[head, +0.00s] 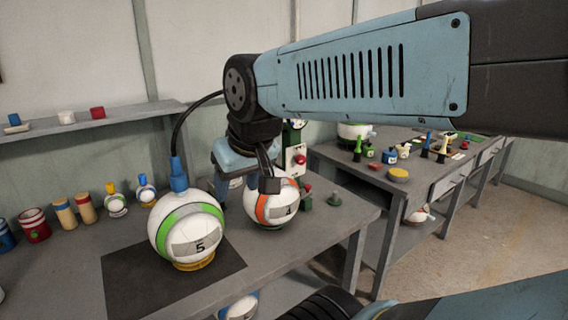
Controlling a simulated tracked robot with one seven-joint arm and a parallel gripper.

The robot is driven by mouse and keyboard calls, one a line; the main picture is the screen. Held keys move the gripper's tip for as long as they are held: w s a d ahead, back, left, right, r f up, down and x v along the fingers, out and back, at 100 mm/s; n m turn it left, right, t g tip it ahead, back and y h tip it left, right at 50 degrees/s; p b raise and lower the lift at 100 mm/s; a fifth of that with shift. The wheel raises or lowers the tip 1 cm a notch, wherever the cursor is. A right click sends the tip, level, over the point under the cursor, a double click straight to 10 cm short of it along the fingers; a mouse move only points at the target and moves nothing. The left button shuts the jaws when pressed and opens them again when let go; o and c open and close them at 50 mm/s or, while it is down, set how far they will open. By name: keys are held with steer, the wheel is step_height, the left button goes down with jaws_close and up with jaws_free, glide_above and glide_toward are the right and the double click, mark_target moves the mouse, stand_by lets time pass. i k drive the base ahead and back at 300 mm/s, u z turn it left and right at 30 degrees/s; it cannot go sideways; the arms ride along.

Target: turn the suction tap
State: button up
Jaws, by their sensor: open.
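I cannot clearly make out the suction tap. A green press-like fixture (298,160) with a white plate and red knobs stands partly hidden behind my arm. My gripper (246,192) points down with its fingers apart, in front of that fixture. It overlaps the upper left of a white ball with an orange stripe (272,207); I cannot tell whether it touches it. A large white and green ball marked 5 (190,225) sits on a yellow ring to the left. A blue fitting (178,175) with a black hose rises from its top.
The grey bench (330,235) has a dark mat (122,280) under ball 5. Several cans and small bottles line the left. A second bench (370,167) with small parts stands behind right.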

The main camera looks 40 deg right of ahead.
mark_target(300, 159)
steer(key=u, duration=1.75)
steer(key=i, duration=0.1)
steer(key=z, duration=3.25)
steer(key=k, duration=0.95)
steer(key=u, duration=0.35)
steer(key=i, duration=1)
steer(key=z, duration=0.1)
